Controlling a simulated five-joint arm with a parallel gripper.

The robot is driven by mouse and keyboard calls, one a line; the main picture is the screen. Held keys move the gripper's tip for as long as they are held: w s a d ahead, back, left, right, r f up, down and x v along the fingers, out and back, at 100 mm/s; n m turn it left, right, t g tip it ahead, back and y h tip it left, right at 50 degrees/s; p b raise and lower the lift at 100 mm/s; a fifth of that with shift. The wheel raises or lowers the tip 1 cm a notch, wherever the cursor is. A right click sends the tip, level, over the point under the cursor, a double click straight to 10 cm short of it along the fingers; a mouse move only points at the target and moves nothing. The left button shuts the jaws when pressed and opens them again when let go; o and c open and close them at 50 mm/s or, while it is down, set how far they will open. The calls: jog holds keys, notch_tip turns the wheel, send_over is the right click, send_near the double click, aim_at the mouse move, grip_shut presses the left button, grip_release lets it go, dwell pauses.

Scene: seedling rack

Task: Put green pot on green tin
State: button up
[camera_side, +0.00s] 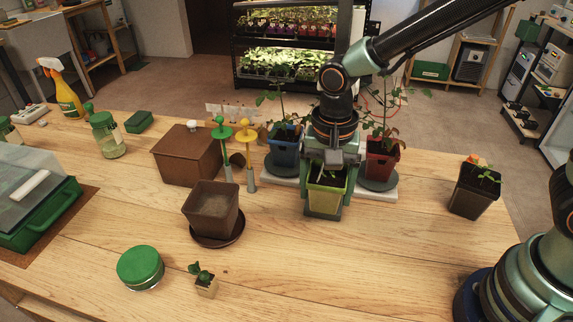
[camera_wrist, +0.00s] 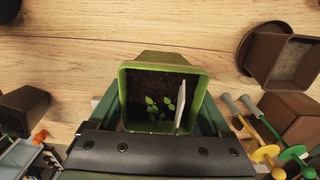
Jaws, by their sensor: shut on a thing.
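The green pot (camera_side: 327,198) is a square, olive-green pot with dark soil and small seedlings. In the wrist view the green pot (camera_wrist: 194,112) shows from above, with a white label standing in it. My gripper (camera_side: 325,208) is shut on it, with a finger on each side, and points down. I cannot tell whether the pot's base touches the table. The green tin (camera_side: 140,265) is a low round tin with a green top. It stands at the front left of the table, well left of and nearer than my gripper. Nothing lies on its top.
A brown pot on a saucer (camera_side: 216,240) stands between my gripper and the tin. Blue (camera_side: 283,148) and red (camera_side: 381,160) pots stand behind my gripper. A black pot (camera_side: 474,192) is at right. The front middle is clear.

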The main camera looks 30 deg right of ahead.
aim_at(328, 177)
notch_tip(328, 177, up, 8)
jog(key=shift+s+d, duration=0.1)
jog(key=shift+d, duration=0.1)
jog(key=s+d+f, duration=0.3)
jog(key=d+f, duration=0.2)
jog(key=d, duration=0.2)
jog(key=w+d+r+n, duration=0.3)
jog(key=d+n, duration=0.5)
jog(key=n, duration=0.1)
jog(key=shift+w+d+r, duration=0.3)
jog(key=shift+r, duration=0.05)
